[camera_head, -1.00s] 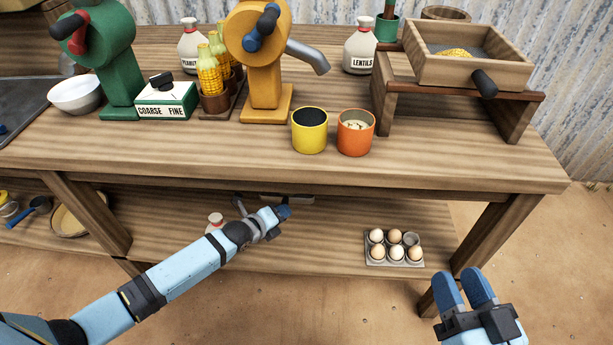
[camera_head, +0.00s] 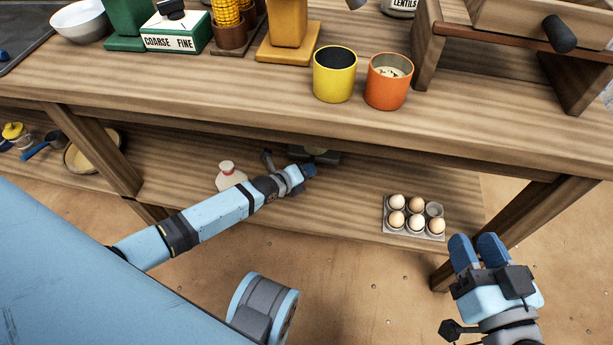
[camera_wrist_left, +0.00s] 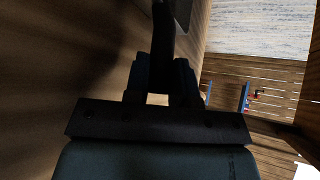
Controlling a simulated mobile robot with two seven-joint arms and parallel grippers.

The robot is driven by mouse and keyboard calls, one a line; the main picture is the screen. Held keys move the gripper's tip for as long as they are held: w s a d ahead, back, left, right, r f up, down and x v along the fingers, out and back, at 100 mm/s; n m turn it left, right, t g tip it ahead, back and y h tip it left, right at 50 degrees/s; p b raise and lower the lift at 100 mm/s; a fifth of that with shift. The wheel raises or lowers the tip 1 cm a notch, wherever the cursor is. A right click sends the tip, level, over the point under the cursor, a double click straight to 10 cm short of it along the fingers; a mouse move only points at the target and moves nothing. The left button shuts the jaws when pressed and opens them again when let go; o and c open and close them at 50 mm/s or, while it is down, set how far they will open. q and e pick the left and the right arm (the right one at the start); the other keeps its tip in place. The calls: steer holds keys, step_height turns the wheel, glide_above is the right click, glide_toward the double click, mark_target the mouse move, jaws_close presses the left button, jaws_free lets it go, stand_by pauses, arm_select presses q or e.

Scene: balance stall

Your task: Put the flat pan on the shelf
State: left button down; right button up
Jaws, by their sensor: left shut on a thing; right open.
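My left gripper (camera_head: 308,172) reaches under the tabletop, over the lower shelf (camera_head: 345,195). In the left wrist view the gripper (camera_wrist_left: 165,85) is shut on a dark handle (camera_wrist_left: 163,40), which I take to be the flat pan's. The handle leads up to a dark flat part at the top edge. In the head view a dark object with a pale middle (camera_head: 316,154) shows just beyond the left fingertips, partly hidden by the table edge; I cannot tell whether it is the pan. My right gripper (camera_head: 480,252) is open and empty, in front of the table at right.
A round tan-filled pan (camera_head: 93,150) is at far left. Yellow (camera_head: 335,75) and orange (camera_head: 388,82) cups stand near the tabletop's front edge.

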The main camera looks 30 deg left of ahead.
arm_select(q)
steer(key=shift+f, duration=0.5)
steer(key=shift+r, duration=0.1)
steer(key=c, duration=1.2)
jaws_free()
steer(key=shift+c, duration=0.2)
